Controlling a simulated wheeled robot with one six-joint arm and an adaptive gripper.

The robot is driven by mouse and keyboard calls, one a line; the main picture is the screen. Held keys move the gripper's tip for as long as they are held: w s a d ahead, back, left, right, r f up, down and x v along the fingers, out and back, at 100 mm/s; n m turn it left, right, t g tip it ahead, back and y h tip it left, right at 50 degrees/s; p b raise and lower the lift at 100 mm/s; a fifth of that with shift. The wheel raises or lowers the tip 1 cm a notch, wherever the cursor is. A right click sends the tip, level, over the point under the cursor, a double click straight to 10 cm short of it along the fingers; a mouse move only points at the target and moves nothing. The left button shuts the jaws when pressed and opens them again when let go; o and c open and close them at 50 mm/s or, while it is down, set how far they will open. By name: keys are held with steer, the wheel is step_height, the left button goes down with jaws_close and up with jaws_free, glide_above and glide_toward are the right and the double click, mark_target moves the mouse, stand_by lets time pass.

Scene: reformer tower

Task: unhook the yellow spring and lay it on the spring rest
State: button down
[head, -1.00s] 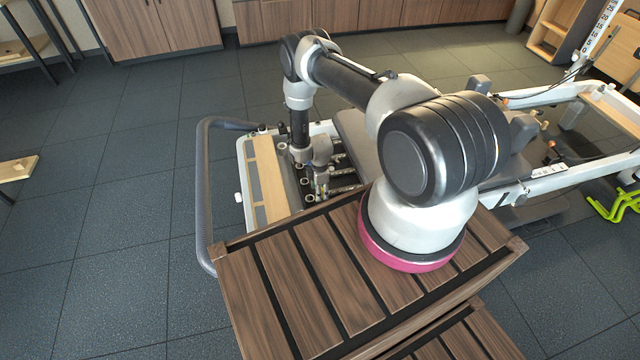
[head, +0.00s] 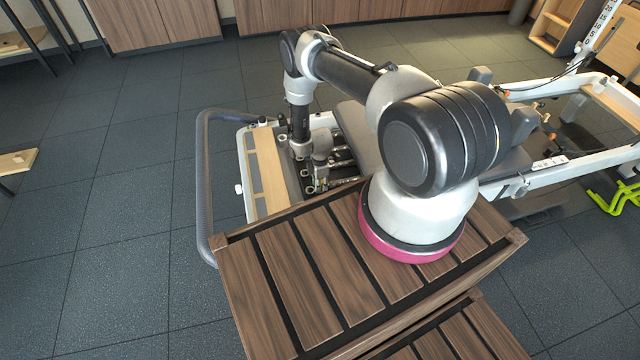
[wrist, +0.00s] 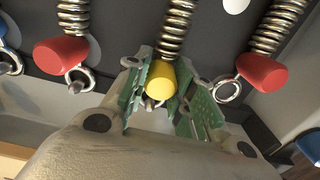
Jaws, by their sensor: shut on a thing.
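The yellow spring's end cap (wrist: 162,78) sits between the green-padded fingers of my gripper (wrist: 165,66) in the wrist view. My gripper is shut on it. The coil (wrist: 176,25) runs up from the cap to the top of the picture. A small metal end (wrist: 151,103) shows below the cap; I cannot tell whether it is on a hook. In the head view my gripper (head: 317,183) is down at the spring end of the reformer, and the yellow spring cannot be made out there. I cannot identify the spring rest for certain.
Red-capped springs flank the yellow one, at left (wrist: 61,54) and right (wrist: 262,72), each with a metal ring. A blue cap (wrist: 313,143) shows at far right. In the head view, a light wooden board (head: 271,172) and grey rail (head: 203,180) lie left of my gripper.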

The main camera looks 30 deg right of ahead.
steer(key=shift+a+r, duration=0.2)
steer(key=shift+r, duration=1.6)
steer(key=shift+d, duration=0.15)
steer(key=shift+s+d, duration=0.2)
steer(key=shift+d, duration=0.75)
steer(key=shift+s+d, duration=0.15)
steer(key=shift+d, duration=0.8)
steer(key=shift+f, duration=0.15)
steer(key=shift+f, duration=0.2)
steer(key=shift+f, duration=0.2)
steer(key=shift+f, duration=0.45)
steer(key=shift+f, duration=0.15)
